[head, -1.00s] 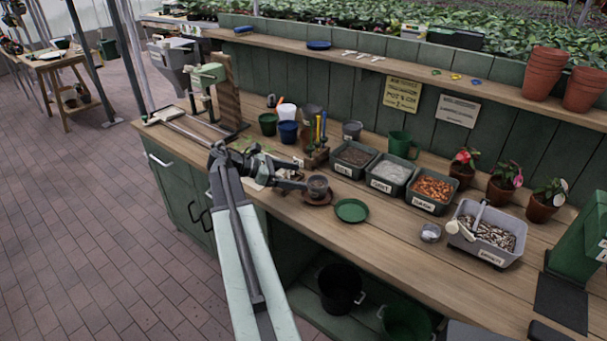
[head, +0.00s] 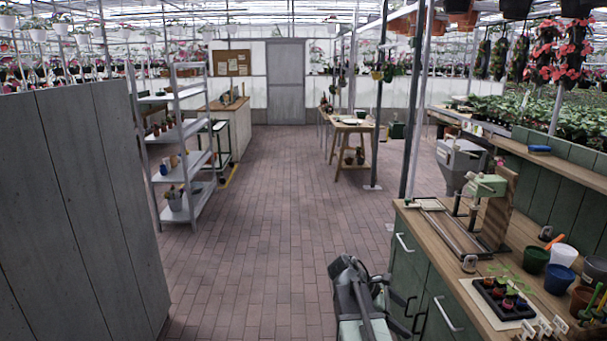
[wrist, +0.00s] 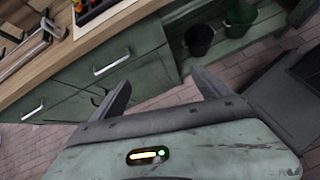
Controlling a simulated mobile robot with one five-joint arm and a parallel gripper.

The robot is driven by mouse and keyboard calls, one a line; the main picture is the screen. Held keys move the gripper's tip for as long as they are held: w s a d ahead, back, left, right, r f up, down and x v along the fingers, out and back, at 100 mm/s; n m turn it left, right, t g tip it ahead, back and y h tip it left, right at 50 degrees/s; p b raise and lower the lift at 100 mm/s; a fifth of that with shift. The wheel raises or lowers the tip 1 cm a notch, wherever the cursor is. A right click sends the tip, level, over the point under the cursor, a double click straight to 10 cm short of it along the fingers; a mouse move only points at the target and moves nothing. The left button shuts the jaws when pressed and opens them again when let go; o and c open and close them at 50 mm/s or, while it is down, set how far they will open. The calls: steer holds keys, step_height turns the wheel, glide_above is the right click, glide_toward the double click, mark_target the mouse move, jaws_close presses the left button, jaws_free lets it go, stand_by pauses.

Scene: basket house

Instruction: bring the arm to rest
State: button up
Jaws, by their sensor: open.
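My arm is folded low in the head view, at the bottom, beside the left end of the green bench (head: 412,262). My gripper shows in the wrist view (wrist: 160,92); its two fingers stand apart with nothing between them. The green cabinet front with its handles (wrist: 111,62) is beyond the fingers. I cannot make out the fingertips clearly in the head view.
A grey panel (head: 75,200) stands close on the left. A grey shelf rack (head: 187,150) and a wooden table (head: 352,127) stand farther off. The brick floor (head: 265,230) between is clear. A seedling tray (head: 503,298) lies on the bench. Two buckets, one black (wrist: 199,40), sit on the lower shelf.

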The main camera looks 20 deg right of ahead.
steer(key=a+f+m+t+y, duration=0.1)
steer(key=a+f+m+y, duration=0.1)
steer(key=a, duration=0.8)
steer(key=a+f+m+t+y, duration=0.1)
steer(key=a+m+y, duration=0.3)
steer(key=a, duration=0.7)
steer(key=a+f+m+t+y, duration=0.1)
steer(key=a+f+m+y, duration=0.2)
steer(key=a+m, duration=0.3)
steer(key=a, duration=0.4)
steer(key=shift+w+a+f+p, duration=0.15)
steer(key=shift+w+f+p, duration=0.15)
steer(key=shift+w+p, duration=0.1)
